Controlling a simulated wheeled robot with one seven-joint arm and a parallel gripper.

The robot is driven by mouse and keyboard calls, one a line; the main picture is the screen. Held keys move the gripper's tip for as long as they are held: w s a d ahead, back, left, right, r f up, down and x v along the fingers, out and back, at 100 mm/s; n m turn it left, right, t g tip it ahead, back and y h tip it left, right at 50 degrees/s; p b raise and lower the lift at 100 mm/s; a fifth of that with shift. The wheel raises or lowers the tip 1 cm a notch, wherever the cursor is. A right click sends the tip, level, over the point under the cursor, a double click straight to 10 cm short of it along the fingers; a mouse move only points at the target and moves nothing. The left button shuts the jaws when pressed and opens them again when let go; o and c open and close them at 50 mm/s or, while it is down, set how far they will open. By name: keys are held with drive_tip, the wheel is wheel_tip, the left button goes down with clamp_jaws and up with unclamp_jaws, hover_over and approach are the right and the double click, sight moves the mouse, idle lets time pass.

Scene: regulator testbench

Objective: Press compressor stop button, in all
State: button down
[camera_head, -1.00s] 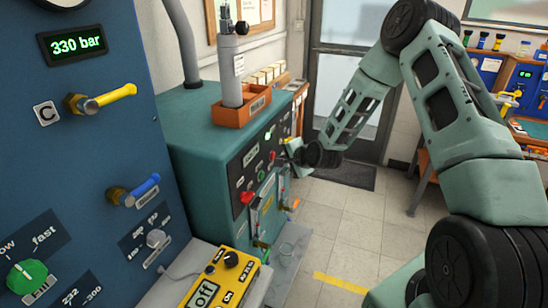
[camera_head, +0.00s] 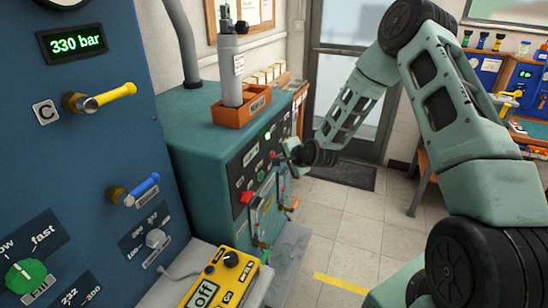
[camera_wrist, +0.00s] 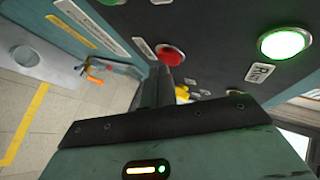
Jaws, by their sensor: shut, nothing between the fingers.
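The compressor is a teal cabinet (camera_head: 185,150) with a dark control panel in the head view. In the wrist view, a red round button (camera_wrist: 171,54) sits on that panel beside a white label too blurred to read. My gripper (camera_wrist: 165,75) is shut and empty, its fingertips just in front of the red button's lower edge; I cannot tell whether they touch. A lit green button (camera_wrist: 285,43) is further right, with a small label next to it. In the head view my gripper (camera_head: 287,147) is at the panel's far end and hides part of it.
A red knob (camera_head: 246,197) and hoses are on the cabinet front. A blue panel (camera_head: 100,150) with a 330 bar display and yellow and blue levers stands at left. A yellow control box (camera_head: 222,278) lies in front.

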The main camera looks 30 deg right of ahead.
drive_tip(key=shift+w+a, duration=0.3)
drive_tip(key=shift+w, duration=0.05)
idle(0.4)
drive_tip(key=shift+s+d, duration=0.55)
drive_tip(key=shift+s, duration=0.15)
idle(0.3)
drive_tip(key=shift+s+d, duration=0.8)
drive_tip(key=shift+s, duration=0.2)
drive_tip(key=shift+s+d, duration=0.75)
drive_tip(key=shift+s, duration=0.25)
